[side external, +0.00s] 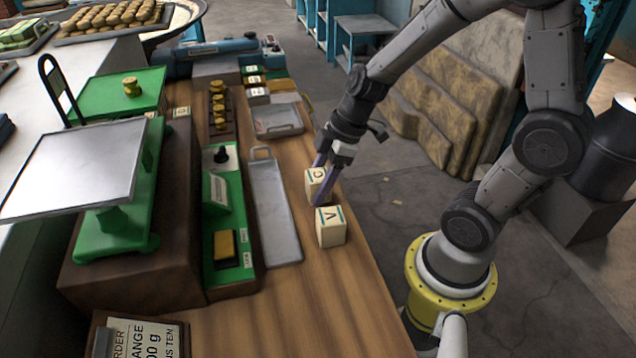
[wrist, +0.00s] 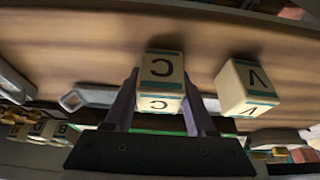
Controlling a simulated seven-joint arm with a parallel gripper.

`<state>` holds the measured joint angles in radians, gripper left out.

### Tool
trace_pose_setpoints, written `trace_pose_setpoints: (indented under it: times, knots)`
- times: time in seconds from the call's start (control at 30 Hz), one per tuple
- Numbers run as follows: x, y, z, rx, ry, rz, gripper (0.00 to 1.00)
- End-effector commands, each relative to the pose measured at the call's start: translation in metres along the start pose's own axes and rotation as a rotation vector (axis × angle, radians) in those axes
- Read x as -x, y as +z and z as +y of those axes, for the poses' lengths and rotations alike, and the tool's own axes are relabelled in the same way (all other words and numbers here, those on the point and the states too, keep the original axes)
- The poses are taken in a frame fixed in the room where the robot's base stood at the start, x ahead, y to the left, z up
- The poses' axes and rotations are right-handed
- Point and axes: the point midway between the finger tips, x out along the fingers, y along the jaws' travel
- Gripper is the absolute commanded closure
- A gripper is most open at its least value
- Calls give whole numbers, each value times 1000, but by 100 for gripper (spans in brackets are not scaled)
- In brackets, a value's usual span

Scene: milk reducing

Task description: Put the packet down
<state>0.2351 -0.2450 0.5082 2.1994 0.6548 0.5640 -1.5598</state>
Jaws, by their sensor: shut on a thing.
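My gripper (side external: 325,178) is shut on the packet marked C (side external: 314,183), a small cream block with a teal band. In the wrist view the C packet (wrist: 161,80) sits between the two purple fingers of my gripper (wrist: 160,108). The packet is low over the wooden bench, at its right side; I cannot tell whether it touches the wood. A similar packet marked V (side external: 331,227) stands on the bench just in front of it in the side view. In the wrist view the V packet (wrist: 246,88) is to the right, apart from the C packet.
A long metal tray (side external: 274,205) lies left of the packets, and a shorter tray (side external: 278,121) lies behind. A green panel (side external: 228,240) and a green scale (side external: 115,220) stand farther left. Bare bench wood (side external: 300,310) is free at the front.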

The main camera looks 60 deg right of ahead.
Motion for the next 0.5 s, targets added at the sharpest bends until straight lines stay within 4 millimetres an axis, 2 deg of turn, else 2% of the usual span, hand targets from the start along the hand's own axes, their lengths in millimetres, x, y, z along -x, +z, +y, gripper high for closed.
trace_pose_setpoints:
  times: [0.2, 0.23, 0.37, 0.5]
  knots:
    - [-3, 1, 0, 0, -1, 0, 100]
    - [-3, 1, 0, 0, -1, 0, 39]
    - [-3, 1, 0, 0, -1, 0, 16]
    - [-3, 1, 0, 0, -1, 0, 14]
